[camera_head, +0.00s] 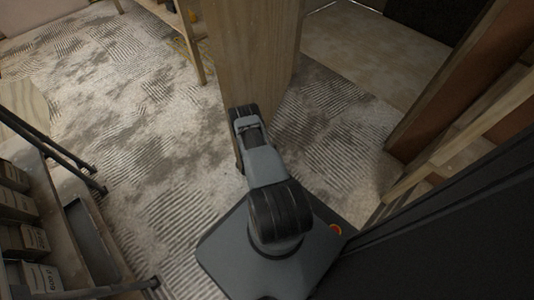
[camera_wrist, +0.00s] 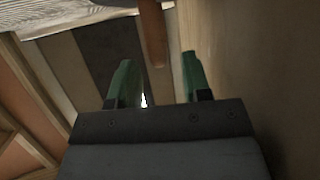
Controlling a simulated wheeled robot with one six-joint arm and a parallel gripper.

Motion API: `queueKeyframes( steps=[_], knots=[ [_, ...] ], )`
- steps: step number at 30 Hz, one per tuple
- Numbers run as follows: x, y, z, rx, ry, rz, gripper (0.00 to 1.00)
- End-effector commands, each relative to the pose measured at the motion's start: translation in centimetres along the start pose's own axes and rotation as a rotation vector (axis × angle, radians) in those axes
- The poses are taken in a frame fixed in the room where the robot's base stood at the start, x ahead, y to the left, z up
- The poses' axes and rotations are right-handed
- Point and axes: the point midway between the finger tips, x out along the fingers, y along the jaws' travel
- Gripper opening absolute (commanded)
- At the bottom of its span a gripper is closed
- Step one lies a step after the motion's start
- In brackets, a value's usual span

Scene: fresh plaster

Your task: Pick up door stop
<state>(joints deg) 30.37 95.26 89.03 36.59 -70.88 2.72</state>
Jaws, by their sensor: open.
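My gripper (camera_wrist: 158,75) shows in the wrist view with its two green fingers apart. A brown, rounded, elongated piece (camera_wrist: 152,35) reaches down from the top edge towards the gap between the fingertips. It may be the door stop, but I cannot tell for sure. I see no clear contact between it and the fingers. In the head view my arm reaches to the lower part of a wooden door-like panel (camera_head: 250,50). My fingers are hidden there, and no door stop can be made out.
A pale wooden surface (camera_wrist: 245,60) stands close along the right of my gripper. A shelf with several boxes (camera_head: 22,238) is at the left in the head view. Wooden framing (camera_head: 455,90) stands at the right. Patterned carpet (camera_head: 120,110) is open at the left.

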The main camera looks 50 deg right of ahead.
Motion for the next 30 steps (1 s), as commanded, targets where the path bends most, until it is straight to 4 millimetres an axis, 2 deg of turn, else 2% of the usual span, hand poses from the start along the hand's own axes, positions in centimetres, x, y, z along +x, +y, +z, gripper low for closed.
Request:
queueKeyframes(
  steps=[6, 9, 16, 30],
  knots=[
    [3.2, 0.0, 0.2, 0.004, 0.003, 0.003, 0.44],
    [4.1, 0.0, 0.1, 0.002, 0.002, 0.001, 0.44],
    [4.2, -0.1, -0.2, 0.001, 0.001, 0.001, 0.44],
    [4.2, -0.1, -0.1, 0.001, 0.001, 0.001, 0.0]
  ],
)
